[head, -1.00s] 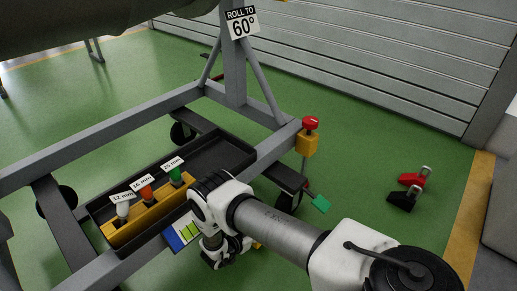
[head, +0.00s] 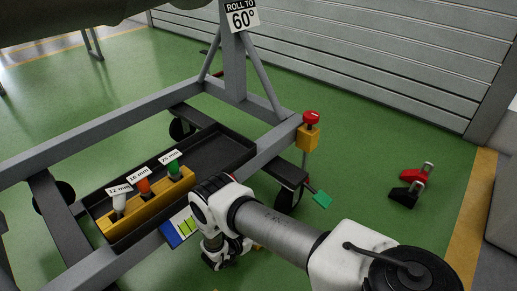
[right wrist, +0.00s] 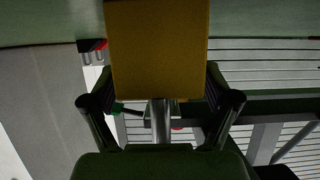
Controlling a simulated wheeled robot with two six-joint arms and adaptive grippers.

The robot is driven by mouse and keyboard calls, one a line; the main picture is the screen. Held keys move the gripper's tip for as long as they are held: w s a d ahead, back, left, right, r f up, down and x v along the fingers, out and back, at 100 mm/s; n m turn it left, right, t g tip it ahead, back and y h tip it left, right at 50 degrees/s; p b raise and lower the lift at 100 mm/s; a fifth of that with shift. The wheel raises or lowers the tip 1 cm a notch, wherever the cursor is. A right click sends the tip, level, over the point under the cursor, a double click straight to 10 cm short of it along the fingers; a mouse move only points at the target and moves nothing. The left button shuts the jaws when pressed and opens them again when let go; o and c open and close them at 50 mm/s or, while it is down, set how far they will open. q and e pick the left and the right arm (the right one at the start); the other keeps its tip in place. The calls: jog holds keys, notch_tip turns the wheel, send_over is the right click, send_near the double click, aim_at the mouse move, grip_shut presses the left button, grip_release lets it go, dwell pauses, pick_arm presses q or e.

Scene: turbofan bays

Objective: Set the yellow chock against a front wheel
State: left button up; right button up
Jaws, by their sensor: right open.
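The yellow chock (right wrist: 159,50) fills the upper middle of the right wrist view, with its metal handle (right wrist: 160,122) pointing toward my right gripper (right wrist: 162,103). The gripper's two fingers are spread open, one on each side of the handle, with gaps between. In the head view only a sliver of yellow shows beside my right wrist, which hides the gripper. A wheel (head: 287,199) of the grey stand is beyond my right arm, under a black caster arm with a green pedal (head: 321,200). Another wheel (head: 180,129) is farther back. My left gripper is out of view.
A red chock (head: 413,175) and a black chock (head: 403,197) stand on the green floor at right. The stand's grey frame (head: 100,145) carries a black tray (head: 235,150) and a yellow holder (head: 150,206) with labelled pieces. Open floor lies between stand and shutter.

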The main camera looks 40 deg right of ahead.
jog(key=w+p+v, duration=0.1)
jog(key=p+v, duration=0.3)
jog(key=v, duration=0.8)
jog(key=s+a+r+n+y, duration=0.2)
jog(key=s+r+n+y, duration=0.2)
jog(key=s+n+y, duration=0.3)
jog(key=s+a+r+n+g+y, duration=0.1)
jog(key=s+a+r+n+y, duration=0.2)
jog(key=s, duration=1.2)
jog(key=r+n+y, duration=0.1)
jog(key=n+y, duration=0.2)
jog(key=n, duration=0.3)
jog(key=shift+s+a+y, duration=0.25)
jog(key=shift+s+y, duration=0.1)
jog(key=shift+y, duration=0.05)
jog(key=shift+r, duration=0.25)
